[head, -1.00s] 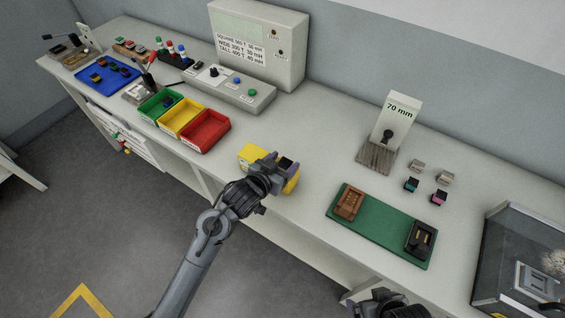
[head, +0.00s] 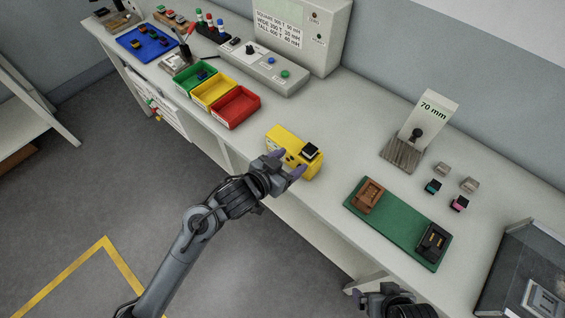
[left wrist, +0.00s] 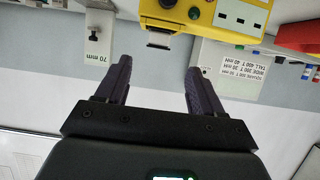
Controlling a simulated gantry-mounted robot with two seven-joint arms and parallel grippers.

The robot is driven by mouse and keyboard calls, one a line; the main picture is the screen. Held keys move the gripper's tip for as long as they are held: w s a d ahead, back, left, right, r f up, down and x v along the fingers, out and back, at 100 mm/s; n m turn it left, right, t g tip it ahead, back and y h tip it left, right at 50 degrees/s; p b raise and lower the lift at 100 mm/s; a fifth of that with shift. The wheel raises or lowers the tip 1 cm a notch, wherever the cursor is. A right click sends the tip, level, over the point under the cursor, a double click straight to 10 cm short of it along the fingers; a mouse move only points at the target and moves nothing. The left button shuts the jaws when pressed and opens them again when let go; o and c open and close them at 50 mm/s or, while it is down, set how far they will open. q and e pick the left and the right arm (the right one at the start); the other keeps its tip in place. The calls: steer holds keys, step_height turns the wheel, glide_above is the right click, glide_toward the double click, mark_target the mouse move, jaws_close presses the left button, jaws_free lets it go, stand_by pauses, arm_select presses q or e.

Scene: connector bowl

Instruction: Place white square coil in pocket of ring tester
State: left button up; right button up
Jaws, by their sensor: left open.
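The yellow ring tester (head: 283,140) stands near the front edge of the table. A small black block with a white top, which looks like the white square coil (head: 310,149), sits on the tester's right end; I cannot tell if it is fully down in the pocket. My left gripper (head: 288,163) is open and empty, just in front of the tester. In the left wrist view the tester (left wrist: 205,14) appears upside down, with the coil (left wrist: 159,41) beyond the open fingers. My right gripper (head: 372,293) shows partly at the bottom edge; its jaw state is unclear.
Green, yellow and red bins (head: 236,107) stand left of the tester. A green board (head: 395,225) with brown and black fixtures lies to the right. Several small coils (head: 459,203) and a 70 mm stand (head: 425,115) are near it. The table between tester and stand is clear.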

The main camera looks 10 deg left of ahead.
arm_select(q)
steer(key=s+a+f+n+g+y, duration=0.1)
steer(key=s+a+f+g+y, duration=0.1)
steer(key=s+a, duration=0.3)
steer(key=s+a+f+n+g+y, duration=0.2)
steer(key=s+a+f, duration=0.3)
steer(key=s, duration=0.8)
steer(key=s+a+f+n+g+y, duration=0.1)
steer(key=s+a+f+g+y, duration=0.2)
steer(key=s+a, duration=0.4)
steer(key=shift+s+f+g, duration=0.3)
steer(key=shift+s+g, duration=0.1)
steer(key=shift+s, duration=0.7)
step_height(320, 180, up, 30)
steer(key=p, duration=3)
steer(key=shift+f, duration=0.15)
